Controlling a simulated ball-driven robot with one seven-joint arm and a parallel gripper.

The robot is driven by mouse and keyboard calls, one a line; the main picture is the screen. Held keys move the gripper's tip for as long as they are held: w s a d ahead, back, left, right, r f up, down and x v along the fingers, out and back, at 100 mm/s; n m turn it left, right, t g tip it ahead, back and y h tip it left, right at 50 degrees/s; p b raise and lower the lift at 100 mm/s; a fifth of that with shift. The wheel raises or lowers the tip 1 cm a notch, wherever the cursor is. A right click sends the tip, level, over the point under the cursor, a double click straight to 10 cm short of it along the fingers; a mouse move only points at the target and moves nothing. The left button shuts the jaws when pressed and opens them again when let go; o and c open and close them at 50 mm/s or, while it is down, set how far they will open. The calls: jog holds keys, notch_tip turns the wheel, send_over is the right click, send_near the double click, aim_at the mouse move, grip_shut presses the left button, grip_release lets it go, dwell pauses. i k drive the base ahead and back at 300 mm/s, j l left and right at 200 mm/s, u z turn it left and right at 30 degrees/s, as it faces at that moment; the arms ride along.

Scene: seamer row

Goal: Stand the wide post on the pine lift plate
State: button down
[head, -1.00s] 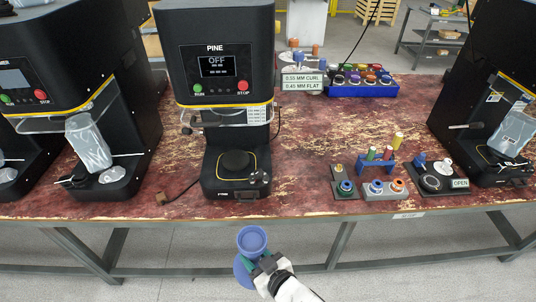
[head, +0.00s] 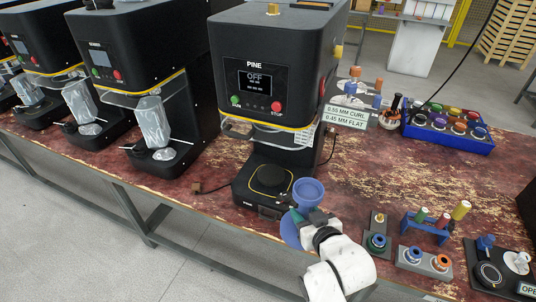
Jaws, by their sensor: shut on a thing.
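The wide post (head: 309,190) is blue, with a broad dished top and a wide round foot (head: 290,230). My gripper (head: 306,214) is shut on its middle, and the post leans somewhat in the picture. The held post is just right of and in front of that base, apart from the plate. My gripper hides part of the post's stem.
The PINE machine's head and clear guard (head: 268,133) overhang the plate. To the right stand a blue rack (head: 428,226), small stands with blue and orange rings (head: 424,262), and a blue tray of colored rolls (head: 448,132). More seamers (head: 140,75) stand left.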

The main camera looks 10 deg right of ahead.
aim_at(272, 176)
jog(key=i, duration=1)
jog(key=j, duration=0.05)
